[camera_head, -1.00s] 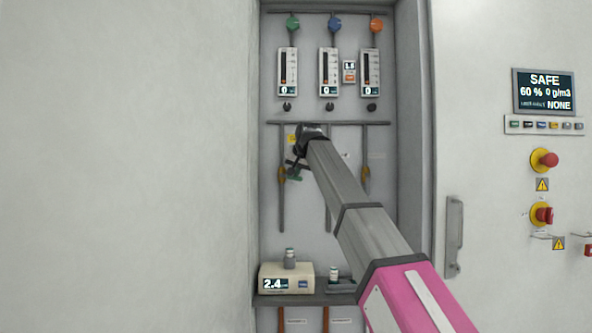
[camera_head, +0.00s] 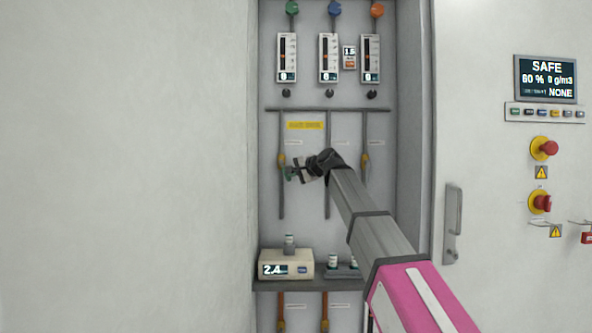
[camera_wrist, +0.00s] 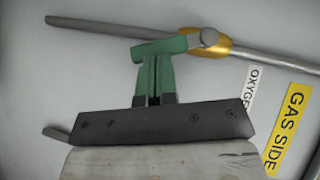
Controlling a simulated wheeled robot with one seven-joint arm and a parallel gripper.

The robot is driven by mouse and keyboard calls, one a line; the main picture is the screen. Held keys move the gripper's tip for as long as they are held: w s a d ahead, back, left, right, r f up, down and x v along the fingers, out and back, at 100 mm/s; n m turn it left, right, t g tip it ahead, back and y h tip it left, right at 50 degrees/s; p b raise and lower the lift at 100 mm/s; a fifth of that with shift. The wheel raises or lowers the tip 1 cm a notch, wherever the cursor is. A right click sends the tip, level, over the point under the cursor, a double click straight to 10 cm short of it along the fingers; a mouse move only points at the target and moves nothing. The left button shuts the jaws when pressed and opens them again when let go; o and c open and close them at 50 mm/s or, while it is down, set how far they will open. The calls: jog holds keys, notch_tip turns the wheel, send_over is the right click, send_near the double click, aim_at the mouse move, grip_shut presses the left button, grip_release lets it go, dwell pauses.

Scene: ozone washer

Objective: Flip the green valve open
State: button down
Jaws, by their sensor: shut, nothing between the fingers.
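The green valve handle (camera_wrist: 160,48) sticks out from a brass valve body (camera_wrist: 210,44) on a grey pipe in the wrist view, at an angle to the pipe. In the head view the handle (camera_head: 290,174) shows small, just below and right of the brass body (camera_head: 282,159) on the left pipe. My gripper (camera_wrist: 155,60) is shut, its two green fingers side by side with nothing between them. The fingertips overlap the handle's underside in the wrist view; whether they touch it I cannot tell. In the head view my gripper (camera_head: 295,173) is at the handle.
Parallel pipes with other brass valves, such as the right one (camera_head: 365,162), stand right of and behind my arm. Flowmeters (camera_head: 286,58) are above. A shelf below holds a white 2.4 readout device (camera_head: 300,262) and small bottles. The recess walls bound both sides.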

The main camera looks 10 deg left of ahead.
jog(key=shift+s+a+f+m+t+y, duration=0.15)
jog(key=shift+a+f+m+t+y, duration=0.25)
jog(key=shift+a+f+m+y, duration=0.4)
dwell(0.4)
